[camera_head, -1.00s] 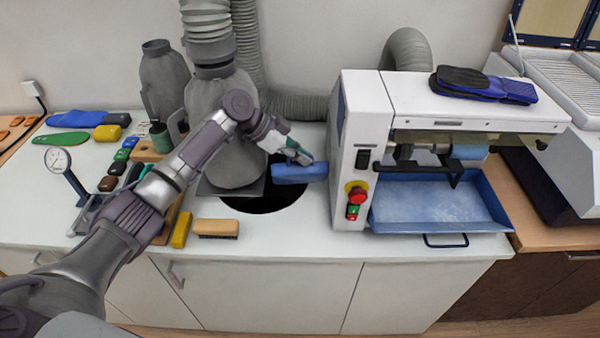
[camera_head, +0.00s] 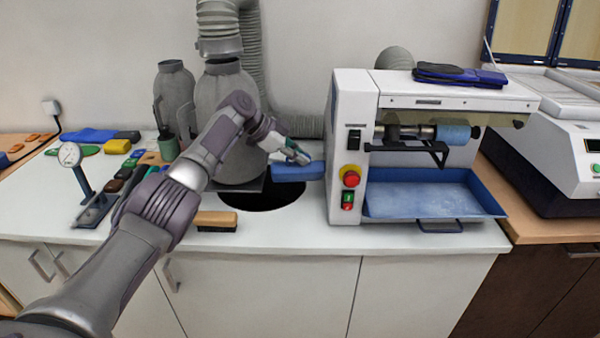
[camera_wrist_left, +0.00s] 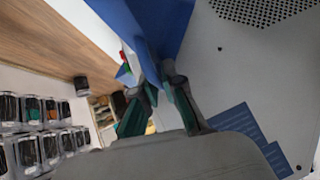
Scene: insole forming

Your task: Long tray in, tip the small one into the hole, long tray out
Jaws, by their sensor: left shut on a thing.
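My left gripper (camera_head: 293,155) is shut on the small blue tray (camera_head: 297,173) beside the left side of the white grinding machine. The tray is above the back right part of the round black hole (camera_head: 270,197) in the worktop and looks about level. Its inside is hard to see. In the left wrist view, the fingers (camera_wrist_left: 158,105) close on a blue surface (camera_wrist_left: 165,25). The long blue tray (camera_head: 430,200) sits under the machine's roller, with its handle at the front. My right gripper is not in view.
The machine (camera_head: 345,130) stands close to the right of the gripper. A grey dust collector (camera_head: 225,110) rises behind the hole. A brush (camera_head: 216,221), a dial gauge (camera_head: 70,155) and several small blocks lie to the left.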

